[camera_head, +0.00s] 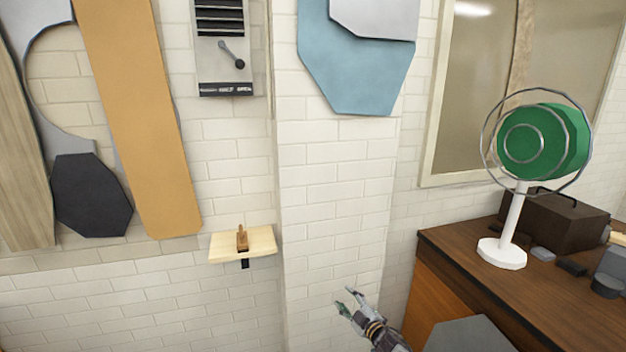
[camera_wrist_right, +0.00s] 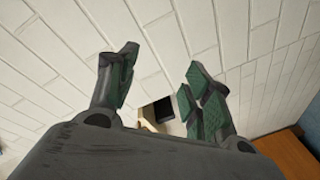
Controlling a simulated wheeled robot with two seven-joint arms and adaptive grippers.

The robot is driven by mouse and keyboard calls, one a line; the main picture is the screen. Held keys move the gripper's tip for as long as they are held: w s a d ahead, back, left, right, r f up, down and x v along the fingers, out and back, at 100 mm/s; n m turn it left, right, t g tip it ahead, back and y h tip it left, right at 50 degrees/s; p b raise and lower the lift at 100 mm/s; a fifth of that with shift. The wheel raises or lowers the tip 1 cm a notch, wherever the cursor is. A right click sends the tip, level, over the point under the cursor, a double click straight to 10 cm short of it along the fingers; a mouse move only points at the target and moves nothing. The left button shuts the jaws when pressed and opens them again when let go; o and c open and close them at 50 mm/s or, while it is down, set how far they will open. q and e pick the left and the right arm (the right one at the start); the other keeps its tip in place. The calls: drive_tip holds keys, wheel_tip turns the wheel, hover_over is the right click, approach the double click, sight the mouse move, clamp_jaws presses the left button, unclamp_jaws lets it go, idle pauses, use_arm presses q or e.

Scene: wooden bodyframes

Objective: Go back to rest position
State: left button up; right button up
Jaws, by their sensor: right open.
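My right gripper (camera_head: 348,302) comes in at the bottom of the head view, in front of the white brick wall. Its fingers are apart with nothing between them. In the right wrist view its green-padded fingers (camera_wrist_right: 158,85) are spread wide and empty. A small wooden shelf (camera_head: 262,243) is fixed to the wall, left of and above the gripper in the head view. A small brown wooden object (camera_head: 242,240) stands on it. Part of the shelf also seems to show behind the fingers in the right wrist view (camera_wrist_right: 148,117). My left gripper is not in view.
A wooden cabinet (camera_head: 455,245) stands right of my right gripper, with a green fan (camera_head: 512,200) and a dark brown box (camera_head: 560,215) on top. A grey switch box (camera_head: 222,70) and several panels hang on the wall. The wall around the gripper is bare.

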drive_tip(key=s+d+f+m+g+h, duration=0.2)
drive_tip(key=s+d+f+m, duration=0.1)
drive_tip(key=s+f, duration=0.7)
drive_tip(key=s+d+f+m+g+h, duration=0.25)
drive_tip(key=s+f, duration=0.55)
drive_tip(key=f, duration=0.5)
drive_tip(key=s+d+f+m+g+h, duration=0.2)
drive_tip(key=s+d+f, duration=0.2)
drive_tip(key=s+f, duration=0.6)
drive_tip(key=s+d+f+m+g, duration=0.1)
drive_tip(key=s+f, duration=0.4)
drive_tip(key=s, duration=0.9)
drive_tip(key=s+d+f+m+g+h, duration=0.1)
drive_tip(key=s+f+g, duration=0.3)
drive_tip(key=s, duration=1)
drive_tip(key=s+d+f+m+g, duration=0.2)
drive_tip(key=s+f, duration=0.5)
drive_tip(key=s, duration=0.7)
drive_tip(key=shift+s+d+m+g, duration=0.15)
drive_tip(key=shift+m+g, duration=0.4)
drive_tip(key=shift+f, duration=0.1)
